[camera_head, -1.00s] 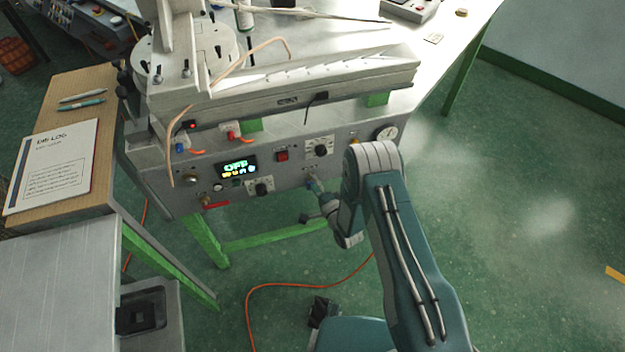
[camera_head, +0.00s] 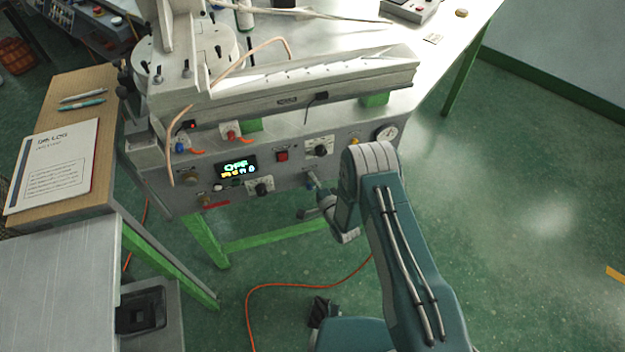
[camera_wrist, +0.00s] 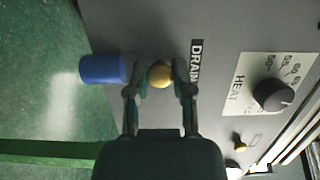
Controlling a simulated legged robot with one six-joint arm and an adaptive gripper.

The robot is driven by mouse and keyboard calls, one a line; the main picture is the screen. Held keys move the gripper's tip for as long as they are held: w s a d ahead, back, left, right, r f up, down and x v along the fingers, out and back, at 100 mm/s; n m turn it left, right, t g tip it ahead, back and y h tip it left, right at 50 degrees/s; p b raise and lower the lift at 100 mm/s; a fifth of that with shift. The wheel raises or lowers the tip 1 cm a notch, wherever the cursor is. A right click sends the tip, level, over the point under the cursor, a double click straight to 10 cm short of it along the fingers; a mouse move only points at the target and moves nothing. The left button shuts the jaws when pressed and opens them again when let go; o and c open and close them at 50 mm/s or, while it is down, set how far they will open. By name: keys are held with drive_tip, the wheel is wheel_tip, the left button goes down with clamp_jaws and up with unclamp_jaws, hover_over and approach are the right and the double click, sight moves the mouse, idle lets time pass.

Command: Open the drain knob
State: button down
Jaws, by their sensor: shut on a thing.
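The drain knob (camera_wrist: 160,75) is a round brass-yellow knob beside the DRAIN label (camera_wrist: 196,62) on the grey machine panel in the wrist view. My gripper (camera_wrist: 160,80) is shut on it, with one finger on each side. In the head view my gripper (camera_head: 314,180) reaches the lower right part of the machine's front panel (camera_head: 290,177). The knob itself is too small or hidden to make out there. A blue cylinder (camera_wrist: 102,69) sticks out just left of my fingers in the wrist view.
The HEAT dial (camera_wrist: 272,94) is to the right of the drain knob in the wrist view. The panel also has a lit display (camera_head: 237,167), a red switch (camera_head: 282,155) and a gauge (camera_head: 386,133). An orange cable (camera_head: 300,285) lies on the green floor.

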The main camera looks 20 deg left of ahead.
drive_tip(key=shift+f, duration=0.15)
drive_tip(key=n+h, duration=0.1)
drive_tip(key=n, duration=0.4)
drive_tip(key=n+h, duration=0.2)
drive_tip(key=n, duration=0.3)
drive_tip(key=n+h, duration=0.1)
drive_tip(key=n, duration=0.4)
drive_tip(key=shift+s, duration=0.15)
drive_tip(key=shift+h, duration=0.3)
idle(0.5)
drive_tip(key=shift+c, duration=2.4)
unclamp_jaws()
